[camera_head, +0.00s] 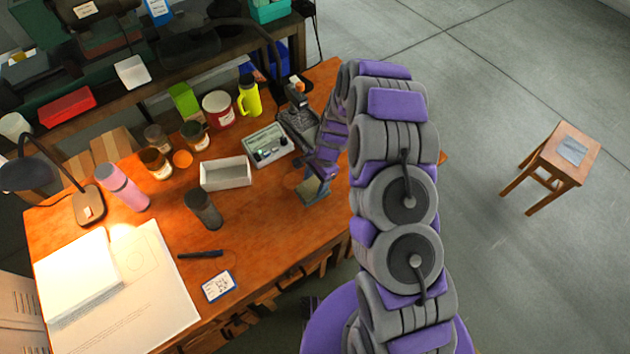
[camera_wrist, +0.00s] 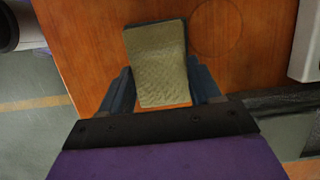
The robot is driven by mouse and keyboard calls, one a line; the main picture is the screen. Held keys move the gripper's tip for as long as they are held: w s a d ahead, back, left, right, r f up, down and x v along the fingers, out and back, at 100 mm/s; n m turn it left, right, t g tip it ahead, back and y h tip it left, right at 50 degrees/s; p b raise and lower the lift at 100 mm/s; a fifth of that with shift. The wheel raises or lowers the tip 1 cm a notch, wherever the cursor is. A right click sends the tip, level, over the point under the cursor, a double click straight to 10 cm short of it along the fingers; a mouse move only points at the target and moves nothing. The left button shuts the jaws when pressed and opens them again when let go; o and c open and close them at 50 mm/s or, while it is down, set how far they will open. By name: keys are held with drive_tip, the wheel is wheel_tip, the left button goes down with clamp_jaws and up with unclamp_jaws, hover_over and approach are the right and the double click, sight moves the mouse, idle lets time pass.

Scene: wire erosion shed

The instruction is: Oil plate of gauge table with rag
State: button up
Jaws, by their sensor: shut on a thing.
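A folded khaki pad, which looks like the rag (camera_wrist: 158,62), sits between the fingers of my gripper (camera_wrist: 161,82). My gripper is shut on it. In the head view my gripper (camera_head: 313,190) is low over the right part of the orange wooden desk (camera_head: 290,232). I cannot tell whether the rag touches the desk. A small wooden stool-like table, apparently the gauge table (camera_head: 550,158), stands alone on the floor at the right. A flat grey plate (camera_head: 572,150) lies on its top. My gripper is well away from it.
A lamp (camera_head: 87,203) is at the left. The floor (camera_head: 490,100) between desk and small table is clear.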

sight(315, 183)
drive_tip(key=shift+r+p, duration=2)
drive_tip(key=shift+r, duration=1.45)
